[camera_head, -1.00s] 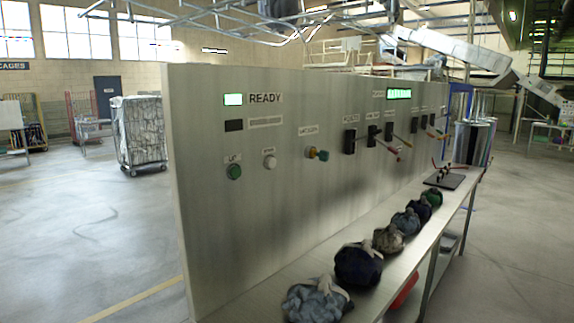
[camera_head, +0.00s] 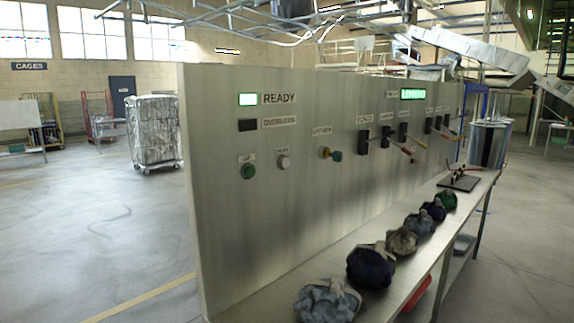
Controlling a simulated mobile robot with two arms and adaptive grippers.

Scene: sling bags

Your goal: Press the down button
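A grey control panel (camera_head: 230,220) stands upright in the middle of the head view. A green round button (camera_head: 248,171) under a label that seems to read UP is on its left part. A white round button (camera_head: 284,162) is just to its right, under a small label too blurred to read. A yellow and teal knob (camera_head: 330,154) is further right. Neither of my grippers is in view.
A metal table (camera_head: 400,278) runs along the panel's front and holds several tied cloth bags, such as a dark blue one (camera_head: 370,268). Several levers (camera_head: 400,146) stick out of the panel's right part. A wire cage cart (camera_head: 156,130) stands behind left. The floor at left is clear.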

